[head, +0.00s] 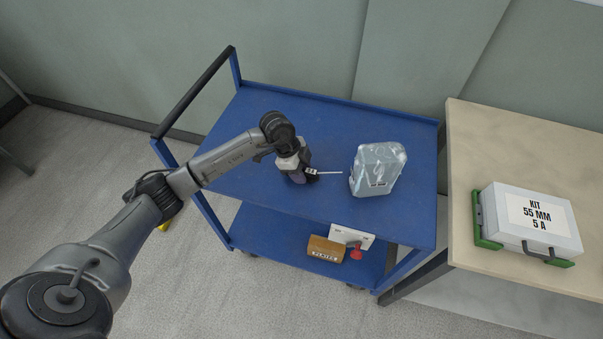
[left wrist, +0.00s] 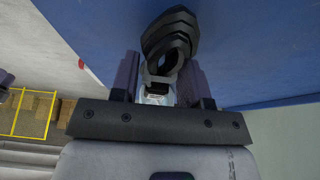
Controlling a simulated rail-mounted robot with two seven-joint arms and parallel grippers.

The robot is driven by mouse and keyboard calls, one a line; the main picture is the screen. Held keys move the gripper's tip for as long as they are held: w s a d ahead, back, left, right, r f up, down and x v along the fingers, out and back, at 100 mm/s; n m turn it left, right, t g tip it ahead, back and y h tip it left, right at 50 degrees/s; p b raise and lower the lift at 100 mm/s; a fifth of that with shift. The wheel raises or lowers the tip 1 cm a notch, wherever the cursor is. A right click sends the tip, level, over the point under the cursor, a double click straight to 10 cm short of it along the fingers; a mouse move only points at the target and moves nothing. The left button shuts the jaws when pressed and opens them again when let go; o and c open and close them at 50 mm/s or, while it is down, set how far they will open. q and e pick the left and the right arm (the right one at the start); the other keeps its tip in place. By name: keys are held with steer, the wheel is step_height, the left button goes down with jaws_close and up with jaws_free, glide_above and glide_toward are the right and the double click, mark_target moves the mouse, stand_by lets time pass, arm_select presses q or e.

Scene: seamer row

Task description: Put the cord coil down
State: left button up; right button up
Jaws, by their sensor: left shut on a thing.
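My left gripper (head: 308,178) is over the blue trolley's top shelf (head: 265,115), pointing down. In the left wrist view the gripper (left wrist: 161,82) is shut on a black, looped cord coil (left wrist: 170,38), which sticks out beyond the fingertips. In the head view the coil is mostly hidden by the gripper, and a thin pale piece sticks out to the right there. I cannot tell whether the coil touches the shelf. My right gripper is not in view.
A clear plastic-wrapped item (head: 378,168) stands on the shelf, right of my left gripper. The lower shelf holds a brown block (head: 326,248) and a white piece with a red knob (head: 356,252). A labelled kit case (head: 528,222) lies on the bench (head: 480,150) at right. The trolley's top has free room at left and front.

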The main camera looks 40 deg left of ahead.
arm_select(q)
steer(key=shift+f, duration=0.55)
steer(key=o, duration=1)
